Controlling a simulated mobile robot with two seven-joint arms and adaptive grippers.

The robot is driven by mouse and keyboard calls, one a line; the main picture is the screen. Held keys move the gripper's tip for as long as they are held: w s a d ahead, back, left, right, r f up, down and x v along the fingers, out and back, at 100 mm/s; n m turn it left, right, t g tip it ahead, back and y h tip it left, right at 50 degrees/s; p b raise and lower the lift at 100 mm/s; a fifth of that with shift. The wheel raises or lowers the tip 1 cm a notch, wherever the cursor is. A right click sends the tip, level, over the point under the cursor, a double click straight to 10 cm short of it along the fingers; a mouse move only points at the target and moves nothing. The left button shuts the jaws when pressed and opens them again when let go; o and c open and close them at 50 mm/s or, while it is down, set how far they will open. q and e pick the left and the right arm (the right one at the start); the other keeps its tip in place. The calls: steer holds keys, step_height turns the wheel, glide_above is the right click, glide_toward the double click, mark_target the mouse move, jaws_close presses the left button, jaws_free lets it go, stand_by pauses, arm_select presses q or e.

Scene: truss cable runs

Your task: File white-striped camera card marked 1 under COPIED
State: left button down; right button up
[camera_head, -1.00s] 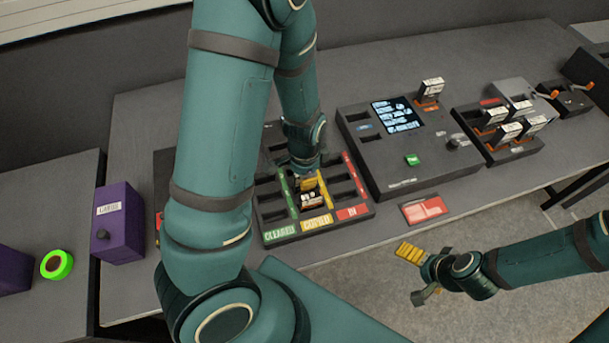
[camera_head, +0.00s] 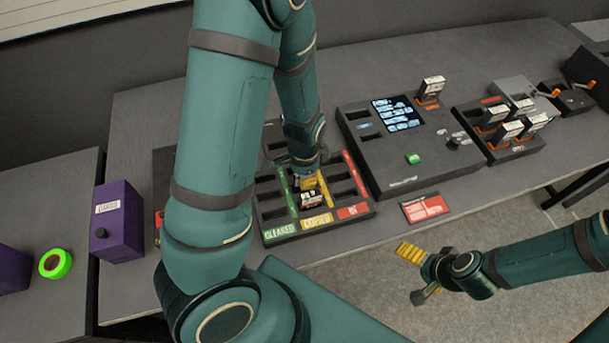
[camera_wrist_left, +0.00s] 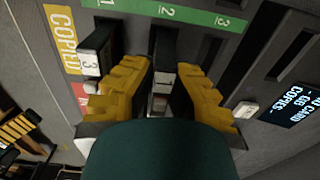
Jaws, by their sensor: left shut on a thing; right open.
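The sorting tray (camera_head: 268,208) has columns labelled CLEARED in green, COPIED (camera_head: 317,221) in yellow and IN in red. My left gripper (camera_head: 309,184) is down over the tray's middle column. In the left wrist view its yellow fingers (camera_wrist_left: 160,90) are shut on a dark card marked 1 (camera_wrist_left: 162,78). Whether that card is seated in a slot cannot be told. A card marked 3 (camera_wrist_left: 91,62) stands beside it, close to the COPIED label (camera_wrist_left: 62,38). My right gripper (camera_head: 413,274) is open and empty, in front of the table edge.
A reader console (camera_head: 375,160) with a screen and green button stands right of the tray. A rack (camera_head: 512,152) with several upright cards is further right. A red-and-white card (camera_head: 425,208) lies at the front edge.

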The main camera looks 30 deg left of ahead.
arm_select(q)
steer(key=shift+f, duration=0.35)
stand_by(0.3)
steer(key=c, duration=0.6)
jaws_free()
